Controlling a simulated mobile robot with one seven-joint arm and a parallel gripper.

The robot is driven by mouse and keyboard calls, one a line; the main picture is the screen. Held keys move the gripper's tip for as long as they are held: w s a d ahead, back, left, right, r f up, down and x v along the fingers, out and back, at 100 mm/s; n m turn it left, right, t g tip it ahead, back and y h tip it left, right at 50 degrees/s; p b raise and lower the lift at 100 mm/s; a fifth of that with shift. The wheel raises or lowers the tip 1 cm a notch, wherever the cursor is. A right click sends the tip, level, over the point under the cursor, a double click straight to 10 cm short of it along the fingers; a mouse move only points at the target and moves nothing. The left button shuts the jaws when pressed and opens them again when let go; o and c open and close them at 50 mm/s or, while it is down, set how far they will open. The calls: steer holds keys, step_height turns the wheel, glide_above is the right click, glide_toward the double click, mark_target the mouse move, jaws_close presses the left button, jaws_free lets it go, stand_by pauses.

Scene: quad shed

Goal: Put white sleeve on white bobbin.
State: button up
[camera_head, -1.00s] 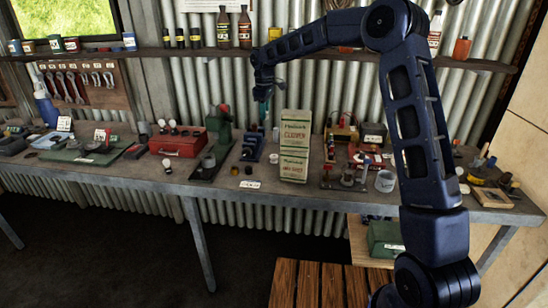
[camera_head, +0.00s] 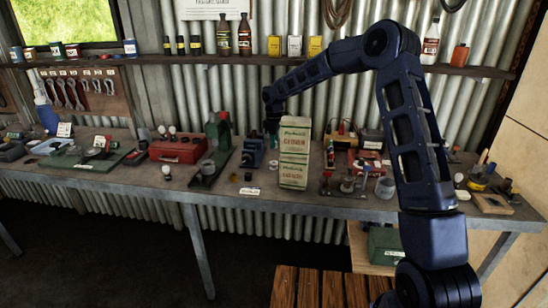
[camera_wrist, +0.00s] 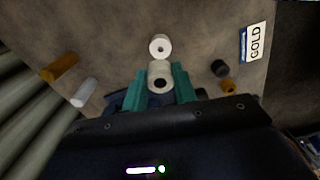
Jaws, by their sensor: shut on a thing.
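My gripper (camera_wrist: 160,88) has teal fingers, shut on a white hollow cylinder (camera_wrist: 159,70), which looks like the white sleeve. Its dark bore faces the wrist camera. A second white round piece with a small central hole (camera_wrist: 160,45), perhaps the white bobbin, shows just beyond the held one. I cannot tell whether the two touch. A plain white cylinder (camera_wrist: 84,93) is off to the left, beside an orange one (camera_wrist: 60,66). In the head view my gripper (camera_head: 272,138) is low at the back of the bench, left of the tall box; the held piece is hard to make out there.
The tall green-and-cream carton (camera_head: 294,152) stands close right of my gripper. A blue tool (camera_head: 252,153) is close left. The GOLD card (camera_wrist: 254,42) and small black (camera_wrist: 220,68) and orange (camera_wrist: 228,86) pieces lie right in the wrist view. The corrugated wall (camera_wrist: 22,110) is near.

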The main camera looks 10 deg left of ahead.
mark_target(274, 163)
steer(key=shift+f, duration=3.75)
steer(key=shift+f, duration=0.15)
steer(key=o, duration=0.9)
steer(key=shift+o, duration=0.2)
step_height(274, 163, up, 12)
steer(key=shift+f, duration=0.1)
steer(key=shift+r, duration=0.3)
